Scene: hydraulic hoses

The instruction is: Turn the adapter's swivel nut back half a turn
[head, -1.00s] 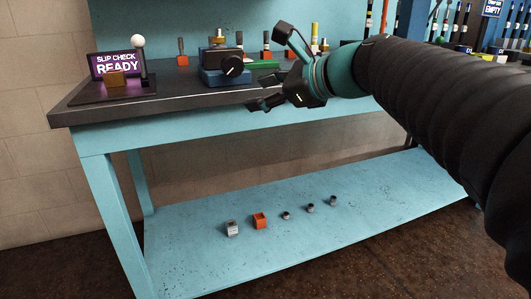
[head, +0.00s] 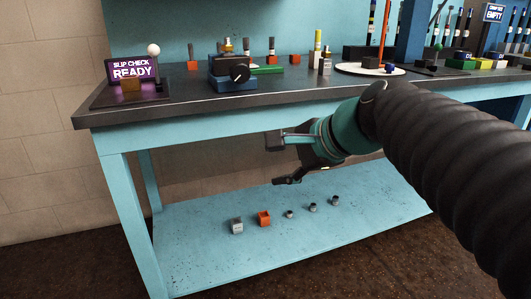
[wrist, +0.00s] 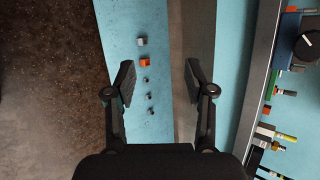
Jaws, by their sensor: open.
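A blue vise-like block (head: 226,82) with a dark round knob (head: 239,75) stands on the bench top. A small brass fitting (head: 228,46) shows just behind its dark top; I cannot make out a swivel nut on it. My gripper (head: 280,161) is open and empty, in front of the bench, below the top's edge and above the lower shelf. It is well below and right of the block. In the wrist view my gripper (wrist: 159,72) has its fingers spread, and the knob (wrist: 307,45) shows at the right edge.
A slip check sign (head: 133,69) reads READY at the bench's left. On the lower shelf (head: 190,255) lie a grey block (head: 237,226), an orange block (head: 264,218) and several small grey fittings (head: 313,207). Coloured pieces and a white disc (head: 370,69) stand on the top.

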